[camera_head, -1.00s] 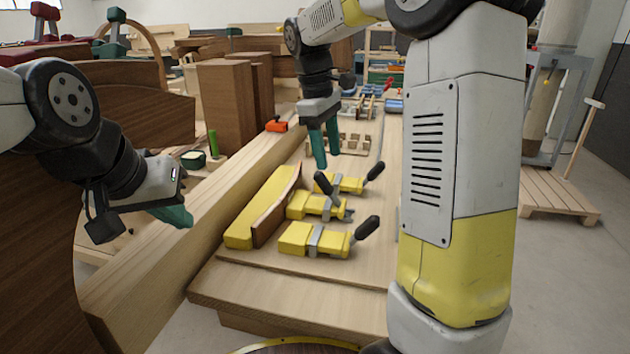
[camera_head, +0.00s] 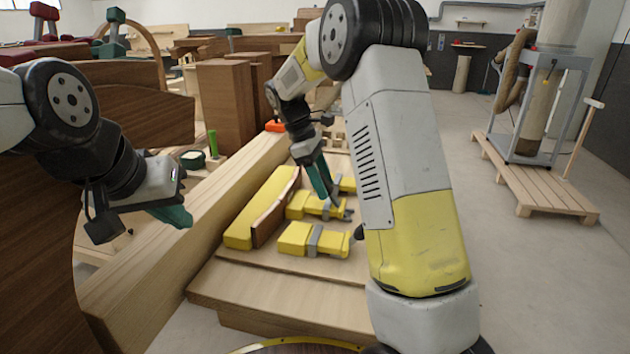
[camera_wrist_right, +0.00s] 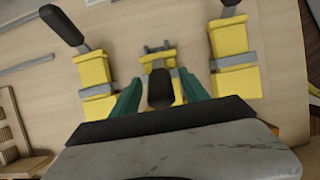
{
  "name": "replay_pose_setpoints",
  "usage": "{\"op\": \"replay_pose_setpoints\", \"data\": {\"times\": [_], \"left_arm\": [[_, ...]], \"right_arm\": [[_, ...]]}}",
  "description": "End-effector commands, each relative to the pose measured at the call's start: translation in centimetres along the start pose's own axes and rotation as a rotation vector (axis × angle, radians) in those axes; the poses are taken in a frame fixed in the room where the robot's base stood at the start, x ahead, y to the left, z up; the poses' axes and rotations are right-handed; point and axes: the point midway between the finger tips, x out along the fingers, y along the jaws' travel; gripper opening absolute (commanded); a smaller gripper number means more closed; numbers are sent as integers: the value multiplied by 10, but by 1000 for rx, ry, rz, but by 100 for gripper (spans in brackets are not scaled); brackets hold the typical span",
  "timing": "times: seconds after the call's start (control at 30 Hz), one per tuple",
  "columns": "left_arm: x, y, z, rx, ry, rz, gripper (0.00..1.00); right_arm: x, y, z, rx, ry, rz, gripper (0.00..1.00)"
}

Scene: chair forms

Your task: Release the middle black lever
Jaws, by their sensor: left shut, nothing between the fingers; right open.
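Three yellow clamps sit in a row on the wooden bench. The middle clamp (camera_head: 298,207) is between the near clamp (camera_head: 295,238) and the far clamp (camera_head: 347,184). In the right wrist view the middle black lever (camera_wrist_right: 160,90) stands between the two green fingers of my open right gripper (camera_wrist_right: 160,79), with a visible gap on each side. In the head view this gripper (camera_head: 326,182) is over the middle clamp and hides its lever. My left gripper (camera_head: 172,215) is shut and empty, far left of the clamps.
The outer clamps' black levers flank the middle one in the right wrist view, at left (camera_wrist_right: 62,26) and top right. A yellow block (camera_head: 258,210) and a curved brown wooden piece (camera_head: 274,208) lie left of the clamps. My right arm hides the bench's right side.

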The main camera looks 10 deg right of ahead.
Motion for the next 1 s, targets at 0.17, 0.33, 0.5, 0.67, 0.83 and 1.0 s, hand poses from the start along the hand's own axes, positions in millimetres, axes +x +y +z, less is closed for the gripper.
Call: {"op": "replay_pose_setpoints", "data": {"times": [0.17, 0.33, 0.5, 0.67, 0.83, 1.0], "left_arm": [[0, 0, 0, 0, 0, 0, 0], [0, 0, 0, 0, 0, 0, 0], [0, 0, 0, 0, 0, 0, 0], [0, 0, 0, 0, 0, 0, 0], [0, 0, 0, 0, 0, 0, 0], [0, 0, 0, 0, 0, 0, 0]], "right_arm": [[4, 0, 0, 1, 0, 0, 53], [4, 0, 0, 1, 0, 0, 47], [4, 0, 0, 1, 1, 0, 13], [4, 0, 0, 0, 1, 1, 0], [3, 0, 0, 0, 1, 1, 0], [3, 0, 0, 0, 1, 1, 0]]}}
